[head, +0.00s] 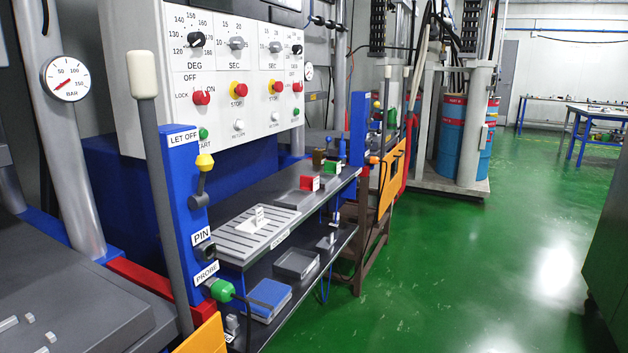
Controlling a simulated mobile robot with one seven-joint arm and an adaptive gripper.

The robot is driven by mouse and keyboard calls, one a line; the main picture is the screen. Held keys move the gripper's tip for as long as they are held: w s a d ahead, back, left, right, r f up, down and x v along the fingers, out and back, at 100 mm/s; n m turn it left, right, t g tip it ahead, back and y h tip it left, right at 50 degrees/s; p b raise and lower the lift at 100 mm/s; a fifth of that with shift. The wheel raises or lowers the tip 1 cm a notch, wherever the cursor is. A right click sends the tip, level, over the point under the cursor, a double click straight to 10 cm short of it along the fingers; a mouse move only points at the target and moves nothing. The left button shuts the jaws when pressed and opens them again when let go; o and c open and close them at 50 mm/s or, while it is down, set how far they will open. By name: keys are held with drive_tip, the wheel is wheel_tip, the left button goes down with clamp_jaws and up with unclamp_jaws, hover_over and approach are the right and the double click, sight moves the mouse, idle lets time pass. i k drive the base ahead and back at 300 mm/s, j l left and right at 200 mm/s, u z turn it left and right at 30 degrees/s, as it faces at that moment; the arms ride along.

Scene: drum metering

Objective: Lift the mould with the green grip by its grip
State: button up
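A mould with a green grip (331,167) stands on the upper dark shelf (322,200), towards its far end. The green block carries a small white label, and its lower part is small and partly hidden from here. A mould with a red grip (307,183) stands just nearer, on a flat grey block, also with a white label. A brown, upright object (318,158) is just behind and left of the green grip. My gripper is not in view.
A grey ribbed plate (244,238) with a small white labelled piece lies on the near end of the shelf. The lower shelf holds a grey tray (298,263) and a blue block (268,297). A blue post (185,220) stands at the near left. Green floor (470,260) is clear on the right.

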sight(332, 169)
drive_tip(key=i+l+z, duration=0.4)
drive_tip(key=i, duration=0.25)
drive_tip(key=i+z, duration=0.4)
drive_tip(key=i, duration=0.2)
